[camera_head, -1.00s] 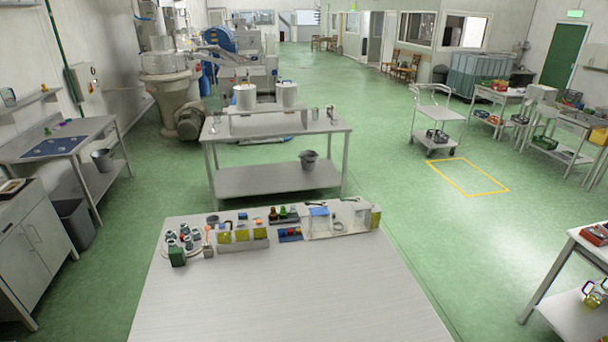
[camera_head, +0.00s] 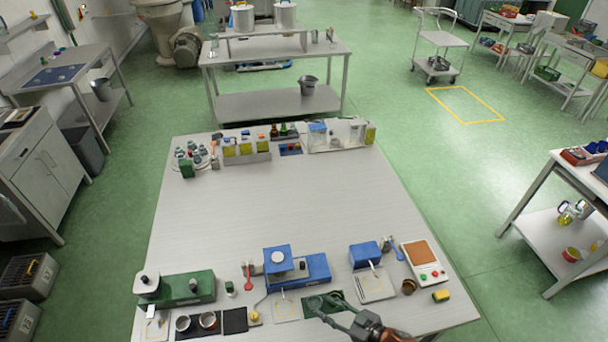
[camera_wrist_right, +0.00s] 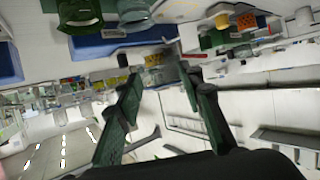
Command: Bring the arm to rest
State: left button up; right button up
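My right gripper (camera_head: 326,303) shows at the bottom of the head view, over the near edge of the big work table (camera_head: 270,205). In the right wrist view my right gripper (camera_wrist_right: 163,82) has its two dark green fingers spread well apart, with nothing held between them. My left gripper and left arm are not in the head view.
Near the table's front edge stand a green machine (camera_head: 190,288), a blue machine (camera_head: 305,270), a blue box (camera_head: 364,254) and an orange-topped scale (camera_head: 420,252). Racks and bottles line the far edge. The table's middle is clear. A shelf table (camera_head: 540,190) stands right.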

jog(key=d+r+m+t+h, duration=0.1)
jog(key=d+r+m+h, duration=0.1)
jog(key=d+m+h, duration=0.95)
jog(key=s+d+f+n+g, duration=0.15)
jog(key=s+d+g, duration=0.45)
jog(key=s+d, duration=1.2)
jog(key=s+a+f+g+b, duration=0.1)
jog(key=a+f+b, duration=0.1)
jog(key=f, duration=1.4)
jog(key=s+a+f+b, duration=0.2)
jog(key=f, duration=1.5)
pick_arm(q)
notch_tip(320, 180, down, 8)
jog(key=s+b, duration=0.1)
jog(key=b, duration=0.3)
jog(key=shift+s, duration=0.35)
pick_arm(e)
jog(key=s+f+n+g, duration=0.1)
jog(key=s+f, duration=1.8)
jog(key=f, duration=0.3)
jog(key=shift+f+g+y, duration=0.3)
jog(key=shift+f+y, duration=0.05)
jog(key=shift+f, duration=0.05)
